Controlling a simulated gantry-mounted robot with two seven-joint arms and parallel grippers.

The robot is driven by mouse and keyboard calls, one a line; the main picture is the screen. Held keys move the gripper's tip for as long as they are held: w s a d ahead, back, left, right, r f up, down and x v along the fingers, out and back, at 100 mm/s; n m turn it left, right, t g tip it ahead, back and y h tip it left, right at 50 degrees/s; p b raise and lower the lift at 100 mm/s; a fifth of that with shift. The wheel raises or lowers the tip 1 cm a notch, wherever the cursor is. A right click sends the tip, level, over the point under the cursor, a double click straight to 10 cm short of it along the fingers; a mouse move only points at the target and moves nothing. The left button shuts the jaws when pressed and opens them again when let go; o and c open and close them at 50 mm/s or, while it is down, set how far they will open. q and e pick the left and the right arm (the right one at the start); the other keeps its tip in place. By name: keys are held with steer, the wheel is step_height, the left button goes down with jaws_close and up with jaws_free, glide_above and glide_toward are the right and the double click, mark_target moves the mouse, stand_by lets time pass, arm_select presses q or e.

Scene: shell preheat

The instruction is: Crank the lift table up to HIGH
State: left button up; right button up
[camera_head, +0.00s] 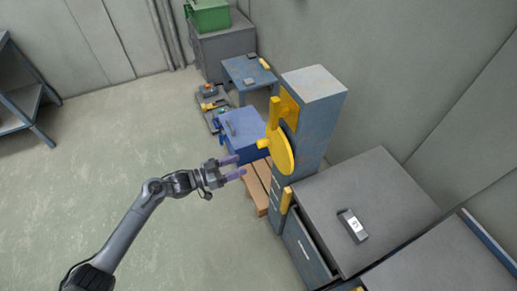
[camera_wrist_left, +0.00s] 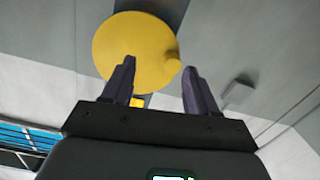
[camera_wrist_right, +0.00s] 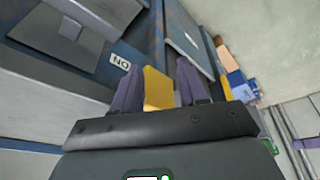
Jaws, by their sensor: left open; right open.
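A yellow disc-shaped crank wheel (camera_head: 282,152) is mounted on the side of a tall blue-grey column (camera_head: 316,110). A knob (camera_head: 263,143) sticks out from it on the left. My left gripper (camera_head: 236,167) is open and empty, apart from the wheel, a little left of and below the knob. In the left wrist view the wheel (camera_wrist_left: 125,45) lies beyond the fingers, with the knob (camera_wrist_left: 172,55) in line with the gap. My right gripper (camera_wrist_right: 157,66) is open, with a yellow block (camera_wrist_right: 158,90) between its fingers; contact is unclear. No HIGH mark is legible.
A grey-topped cabinet (camera_head: 370,190) with a small labelled device (camera_head: 352,225) stands at right. Wooden slats (camera_head: 257,188) and a blue box (camera_head: 243,140) lie beside the column. A small blue table (camera_head: 240,73) and green bin (camera_head: 208,16) are behind.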

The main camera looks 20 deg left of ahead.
mark_target(258, 145)
arm_select(q)
steer(key=w+d+b, duration=0.1)
steer(key=w, duration=0.2)
steer(key=w+d+r+b, duration=0.1)
steer(key=w, duration=0.2)
steer(key=w+d+r+b, duration=0.1)
steer(key=w+d, duration=0.1)
steer(key=w, duration=0.1)
steer(key=shift+r+b, duration=0.15)
steer(key=shift+b, duration=0.2)
steer(key=shift+x, duration=0.8)
steer(key=shift+r, duration=0.1)
jaws_close()
